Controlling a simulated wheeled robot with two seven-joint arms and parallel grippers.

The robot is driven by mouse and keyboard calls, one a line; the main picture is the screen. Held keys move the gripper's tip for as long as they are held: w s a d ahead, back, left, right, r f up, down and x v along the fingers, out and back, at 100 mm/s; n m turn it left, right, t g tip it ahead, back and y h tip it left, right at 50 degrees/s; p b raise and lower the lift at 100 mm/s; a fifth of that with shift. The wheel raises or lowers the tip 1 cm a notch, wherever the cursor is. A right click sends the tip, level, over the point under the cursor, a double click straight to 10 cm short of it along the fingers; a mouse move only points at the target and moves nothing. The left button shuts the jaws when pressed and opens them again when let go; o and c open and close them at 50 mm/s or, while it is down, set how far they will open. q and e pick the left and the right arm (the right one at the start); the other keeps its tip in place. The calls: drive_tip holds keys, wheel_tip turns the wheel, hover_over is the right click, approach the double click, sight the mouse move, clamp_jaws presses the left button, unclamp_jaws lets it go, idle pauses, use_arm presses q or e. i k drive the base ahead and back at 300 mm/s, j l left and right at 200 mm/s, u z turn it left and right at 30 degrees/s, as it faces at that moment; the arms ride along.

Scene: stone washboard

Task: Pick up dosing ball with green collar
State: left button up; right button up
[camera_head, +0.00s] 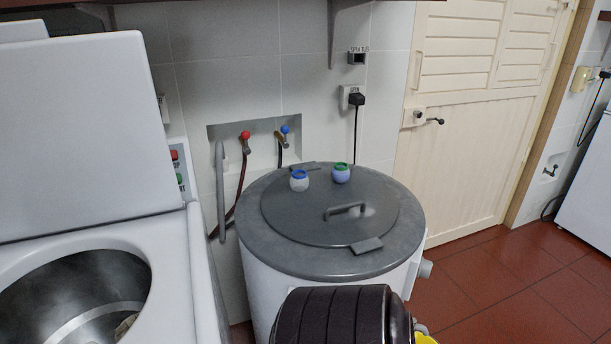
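The dosing ball with the green collar (341,174) stands on the grey lid (290,228) of a round drum-like machine, towards its back. It is a small pale lavender ball with a green ring on top. A second, similar ball with a blue collar (299,181) stands just to its left, with a small gap between them. Neither of my grippers shows in the head view. A dark ribbed cylindrical part at the bottom centre looks like part of my own arm, but its gripper cannot be made out.
The lid has a raised bar handle (345,210) in front of the balls and a latch tab (366,246) at its front edge. An open top-loading washer (100,265) with a raised lid (90,135) stands at the left. Red and blue taps sit in the wall recess behind.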

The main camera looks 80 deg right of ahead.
sight(341, 173)
drive_tip(key=z, duration=2.4)
